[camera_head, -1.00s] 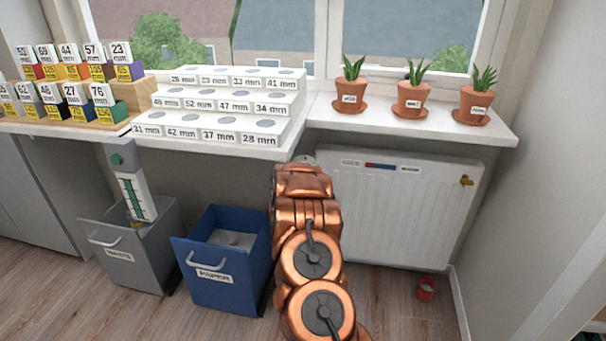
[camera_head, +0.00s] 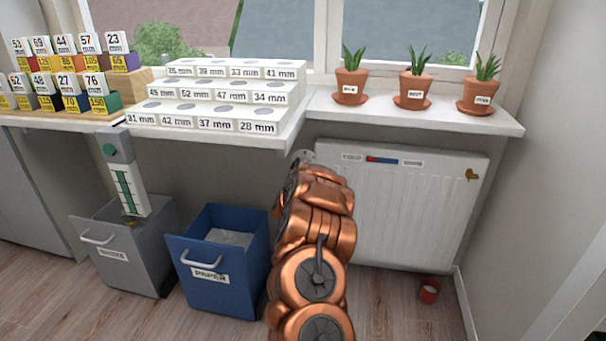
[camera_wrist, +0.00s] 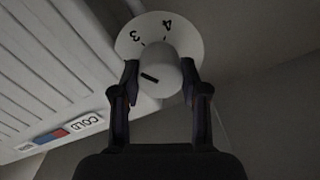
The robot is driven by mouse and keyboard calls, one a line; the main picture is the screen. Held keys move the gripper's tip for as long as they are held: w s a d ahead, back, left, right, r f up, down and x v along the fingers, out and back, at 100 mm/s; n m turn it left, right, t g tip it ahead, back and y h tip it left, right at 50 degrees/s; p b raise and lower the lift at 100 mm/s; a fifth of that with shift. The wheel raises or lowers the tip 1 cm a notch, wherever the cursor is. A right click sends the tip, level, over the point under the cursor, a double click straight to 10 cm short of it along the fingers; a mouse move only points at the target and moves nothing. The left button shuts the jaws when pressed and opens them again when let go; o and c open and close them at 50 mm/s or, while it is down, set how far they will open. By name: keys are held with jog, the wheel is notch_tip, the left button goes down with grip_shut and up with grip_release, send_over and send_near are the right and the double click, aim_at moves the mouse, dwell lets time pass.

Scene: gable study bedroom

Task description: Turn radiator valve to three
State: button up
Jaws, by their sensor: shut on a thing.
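The radiator valve's white knob (camera_wrist: 160,70) stands in front of a round pale dial plate (camera_wrist: 190,40) in the wrist view. The plate shows the numbers 3 and 4, tilted, above the knob. A short black mark is on the knob's lower left face; I cannot tell which number it lines up with. My gripper (camera_wrist: 159,76) is shut on the knob, one dark finger on each side. In the head view, the dial plate (camera_head: 303,156) peeks out at the radiator's upper left corner; my copper arm hides the knob and gripper there.
The white radiator (camera_head: 400,210) with a COLD strip (camera_head: 382,160) is right of my arm. Potted plants stand on the windowsill (camera_head: 440,118) above. A blue paper bin (camera_head: 212,275) and a grey bin (camera_head: 130,265) stand left. A small red cup (camera_head: 429,291) is on the floor.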

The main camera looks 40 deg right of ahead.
jog(key=shift+m+b, duration=1.1)
jog(key=shift+m, duration=0.2)
jog(key=shift+d, duration=0.1)
jog(key=o, duration=1.1)
jog(key=shift+o, duration=0.2)
jog(key=v, duration=1.2)
